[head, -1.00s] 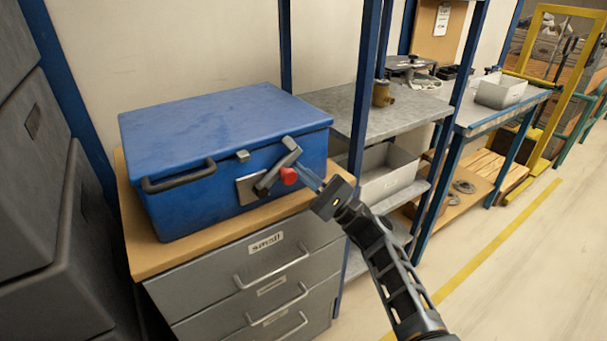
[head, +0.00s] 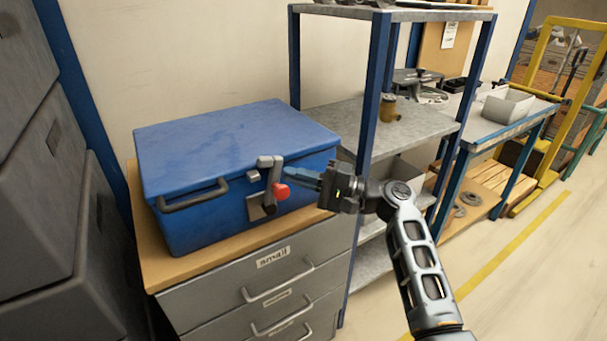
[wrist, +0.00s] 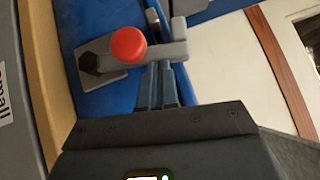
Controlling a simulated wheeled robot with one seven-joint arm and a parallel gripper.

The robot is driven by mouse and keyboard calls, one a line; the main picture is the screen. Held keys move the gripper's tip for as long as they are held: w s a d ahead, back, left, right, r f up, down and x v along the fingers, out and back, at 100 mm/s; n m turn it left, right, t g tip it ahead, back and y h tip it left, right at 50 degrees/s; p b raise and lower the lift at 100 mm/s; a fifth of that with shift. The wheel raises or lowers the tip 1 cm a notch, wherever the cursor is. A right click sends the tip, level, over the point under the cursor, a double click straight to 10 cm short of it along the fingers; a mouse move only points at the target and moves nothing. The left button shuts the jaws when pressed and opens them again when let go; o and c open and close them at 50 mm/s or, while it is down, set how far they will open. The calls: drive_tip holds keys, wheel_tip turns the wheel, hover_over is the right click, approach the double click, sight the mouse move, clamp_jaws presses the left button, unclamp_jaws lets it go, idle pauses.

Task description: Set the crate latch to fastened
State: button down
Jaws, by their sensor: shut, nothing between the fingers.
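The blue crate (head: 215,225) stands shut on a wood-topped drawer cabinet. Its latch (head: 275,172) is on the front face: a grey lever with a red knob (head: 282,191), over a grey plate (head: 257,208). The lever stands roughly upright in the head view, with a short grey end at the top near the lid's edge. My gripper (head: 289,172) is shut and empty, its fingertips close to the lever's right side. In the wrist view the fingertips (wrist: 158,72) are beside the latch lever (wrist: 165,52) and red knob (wrist: 127,43); contact is unclear.
A black carry handle (head: 193,197) is on the crate's front left. The drawer cabinet (head: 235,290) has several handles. A blue-post shelf (head: 375,85) stands close to the right of the crate, behind my arm. Grey bins (head: 45,150) stand at the left. Floor is open at right.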

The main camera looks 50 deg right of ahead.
drive_tip(key=shift+w+a+r+n+g+p, duration=0.15)
drive_tip(key=shift+a+r+n+g+p, duration=0.15)
drive_tip(key=shift+a, duration=0.2)
drive_tip(key=shift+w+a+r+n+g+p, duration=0.2)
drive_tip(key=shift+a+r+n+g, duration=0.1)
drive_tip(key=shift+a, duration=0.15)
drive_tip(key=shift+a, duration=0.15)
